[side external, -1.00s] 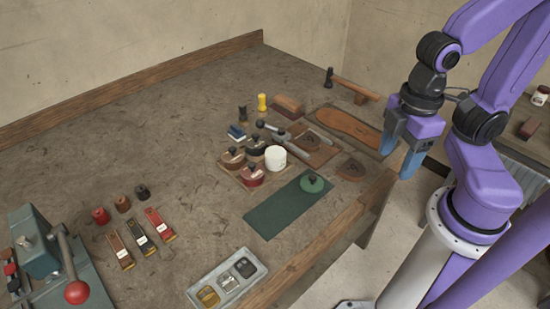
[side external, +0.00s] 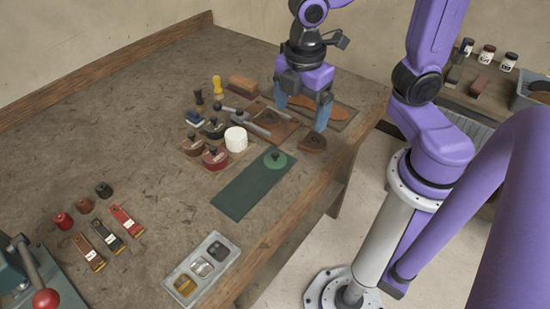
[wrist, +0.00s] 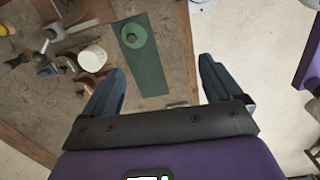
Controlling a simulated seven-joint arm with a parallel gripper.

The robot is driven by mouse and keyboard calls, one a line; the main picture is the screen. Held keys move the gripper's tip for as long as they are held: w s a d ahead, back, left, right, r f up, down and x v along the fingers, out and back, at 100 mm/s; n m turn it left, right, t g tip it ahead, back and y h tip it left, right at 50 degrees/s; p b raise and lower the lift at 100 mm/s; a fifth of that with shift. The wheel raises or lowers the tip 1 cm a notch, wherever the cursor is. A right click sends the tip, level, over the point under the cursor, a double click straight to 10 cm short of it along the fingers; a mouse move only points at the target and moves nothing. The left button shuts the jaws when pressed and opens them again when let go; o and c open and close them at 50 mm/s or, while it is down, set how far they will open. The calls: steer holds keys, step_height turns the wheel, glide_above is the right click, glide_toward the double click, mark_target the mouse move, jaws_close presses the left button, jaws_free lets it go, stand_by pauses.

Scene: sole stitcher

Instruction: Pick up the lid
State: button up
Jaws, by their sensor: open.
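A round green lid with a small dark knob (side external: 276,161) lies flat at the far end of a dark green mat (side external: 238,192). In the wrist view the lid (wrist: 134,38) and the mat (wrist: 153,78) show beyond the fingers, the lid to the upper left of the gap. My gripper (side external: 303,112) points down with its blue fingers apart and nothing between them. In the side view it hangs beyond and to the right of the lid, over the leather pieces near the table's right edge. The gripper (wrist: 163,70) is also empty in the wrist view.
A brown leather piece (side external: 313,143) lies near the table edge. A grey tray (side external: 202,266) lies at the front.

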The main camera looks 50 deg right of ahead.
steer(key=w+n, duration=0.3)
steer(key=w, duration=0.3)
glide_above(275, 154)
steer(key=shift+h, duration=0.3)
step_height(275, 154, down, 12)
steer(key=shift+f, duration=2.95)
steer(key=c, duration=1.1)
